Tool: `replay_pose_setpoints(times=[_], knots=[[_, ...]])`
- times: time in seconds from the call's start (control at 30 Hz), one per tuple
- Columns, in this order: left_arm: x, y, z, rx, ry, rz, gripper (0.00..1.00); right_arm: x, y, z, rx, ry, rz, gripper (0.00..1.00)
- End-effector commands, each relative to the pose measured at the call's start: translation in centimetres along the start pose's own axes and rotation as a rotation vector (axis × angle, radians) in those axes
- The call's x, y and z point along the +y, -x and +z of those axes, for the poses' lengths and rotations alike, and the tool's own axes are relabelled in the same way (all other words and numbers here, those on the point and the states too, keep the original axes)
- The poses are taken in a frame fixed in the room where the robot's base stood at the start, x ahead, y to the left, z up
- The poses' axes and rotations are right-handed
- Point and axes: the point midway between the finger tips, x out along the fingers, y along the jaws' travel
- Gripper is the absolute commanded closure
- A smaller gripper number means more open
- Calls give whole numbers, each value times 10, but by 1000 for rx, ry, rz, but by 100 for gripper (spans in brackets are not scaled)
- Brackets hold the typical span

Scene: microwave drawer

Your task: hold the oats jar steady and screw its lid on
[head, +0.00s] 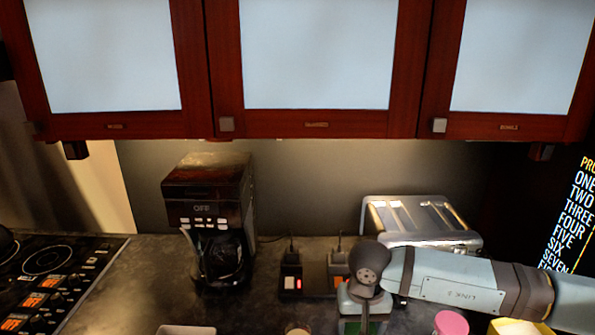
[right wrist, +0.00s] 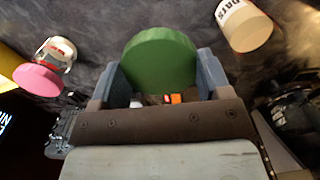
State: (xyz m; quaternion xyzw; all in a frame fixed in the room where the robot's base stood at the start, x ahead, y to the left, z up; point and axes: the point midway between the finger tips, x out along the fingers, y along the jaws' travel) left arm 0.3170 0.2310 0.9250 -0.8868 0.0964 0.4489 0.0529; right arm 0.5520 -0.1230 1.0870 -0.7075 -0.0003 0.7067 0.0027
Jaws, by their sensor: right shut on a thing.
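A green round lid (right wrist: 160,60) is between the two fingers of my right gripper (right wrist: 160,82), which is shut on it. In the head view my right gripper (head: 364,308) points down at the bottom edge, with a bit of green showing between its fingers. A tan round top at the bottom edge of the head view (head: 298,330) looks like the same jar. My left gripper is not in view.
A jar with a pink lid (head: 451,323) and a yellow object (head: 515,327) stand right of my right gripper. A stove (head: 45,275) is left.

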Motion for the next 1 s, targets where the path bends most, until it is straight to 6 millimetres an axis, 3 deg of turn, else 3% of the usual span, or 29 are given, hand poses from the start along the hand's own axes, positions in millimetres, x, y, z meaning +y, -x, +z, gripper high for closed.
replay_pose_setpoints(times=[0.03,0.2,0.4,1.0], knots=[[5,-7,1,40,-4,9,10,22,5,8,-1,-5,2,54],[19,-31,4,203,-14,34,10,77,13,36,-1,-3,4,54],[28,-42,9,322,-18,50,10,111,19,59,-2,2,5,54],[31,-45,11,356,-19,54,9,118,20,65,-1,3,6,54]])
